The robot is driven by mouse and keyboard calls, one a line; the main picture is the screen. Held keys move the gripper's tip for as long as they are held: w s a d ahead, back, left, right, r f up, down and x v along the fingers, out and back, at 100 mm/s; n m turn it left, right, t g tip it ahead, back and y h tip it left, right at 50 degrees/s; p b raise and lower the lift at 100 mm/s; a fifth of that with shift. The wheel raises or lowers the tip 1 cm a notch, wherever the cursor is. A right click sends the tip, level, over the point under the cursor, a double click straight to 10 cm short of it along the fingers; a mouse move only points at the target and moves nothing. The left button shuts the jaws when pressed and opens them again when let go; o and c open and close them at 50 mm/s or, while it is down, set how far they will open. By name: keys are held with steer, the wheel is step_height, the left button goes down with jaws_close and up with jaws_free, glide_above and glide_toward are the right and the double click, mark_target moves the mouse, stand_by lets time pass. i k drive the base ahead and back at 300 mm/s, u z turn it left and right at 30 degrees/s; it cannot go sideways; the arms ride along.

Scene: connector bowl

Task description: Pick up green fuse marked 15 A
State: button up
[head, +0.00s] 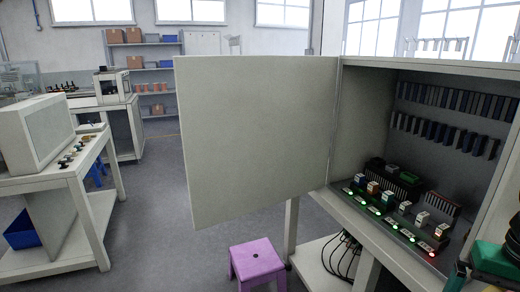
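No marking of 15 A can be read at this size, and I cannot pick out the green fuse for sure. A small green block (409,176) sits at the back of the open cabinet (348,127), behind a row of white-topped modules. One module (373,188) has an orange-brown front. A front strip (383,219) carries several small lights, green at the left and red at the right.
The cabinet door (262,140) stands wide open to the left. A purple stool (257,262) stands on the floor below it. Dark cables (345,254) hang under the cabinet. A workbench (62,170) stands at the left, with open grey floor between.

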mark_target(442, 231)
steer(key=z, duration=0.9)
steer(key=k, duration=1.05)
steer(key=u, duration=0.55)
steer(key=i, duration=1.25)
steer(key=z, duration=0.5)
